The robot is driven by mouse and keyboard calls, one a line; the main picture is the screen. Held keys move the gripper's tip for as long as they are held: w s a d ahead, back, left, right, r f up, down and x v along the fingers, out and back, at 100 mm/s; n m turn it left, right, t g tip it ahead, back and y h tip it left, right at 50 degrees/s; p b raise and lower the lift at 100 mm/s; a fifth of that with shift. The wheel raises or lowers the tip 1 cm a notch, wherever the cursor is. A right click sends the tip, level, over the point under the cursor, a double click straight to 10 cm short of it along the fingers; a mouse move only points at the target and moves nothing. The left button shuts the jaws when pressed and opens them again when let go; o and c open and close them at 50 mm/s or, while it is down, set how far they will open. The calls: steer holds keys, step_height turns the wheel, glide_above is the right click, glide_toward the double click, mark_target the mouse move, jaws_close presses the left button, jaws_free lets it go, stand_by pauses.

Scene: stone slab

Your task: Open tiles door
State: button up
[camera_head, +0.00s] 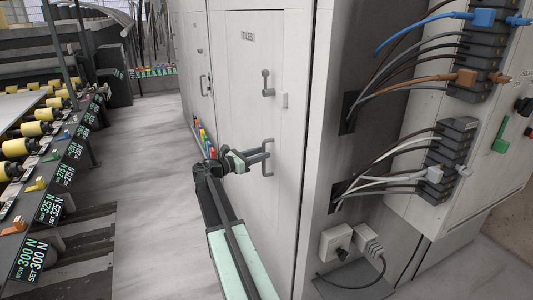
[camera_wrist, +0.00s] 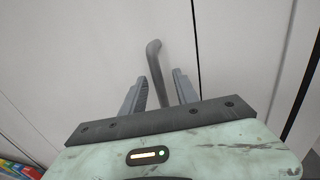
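The tiles door (camera_head: 240,105) is a pale grey cabinet panel labelled "TILES" and looks closed. A grey bar handle (camera_head: 268,170) sits on its lower part. My gripper (camera_head: 264,153) is at this handle, reaching in from the left. In the wrist view, my gripper (camera_wrist: 160,78) has its two fingers apart, with the bent handle bar (camera_wrist: 154,58) between them. Gaps show between the bar and both fingers, so it is not clamped. The lower part of the handle is hidden behind the gripper body.
Cables and dark connectors (camera_head: 455,140) fill the cabinet's right side. A machine with yellow rollers (camera_head: 35,129) stands left. The grey floor (camera_head: 145,190) between is clear.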

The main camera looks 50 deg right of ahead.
steer(key=shift+s+d, duration=0.2)
steer(key=shift+d, duration=0.9)
jaws_close()
steer(key=shift+s+f, duration=0.1)
steer(key=shift+f, duration=0.05)
stand_by(0.3)
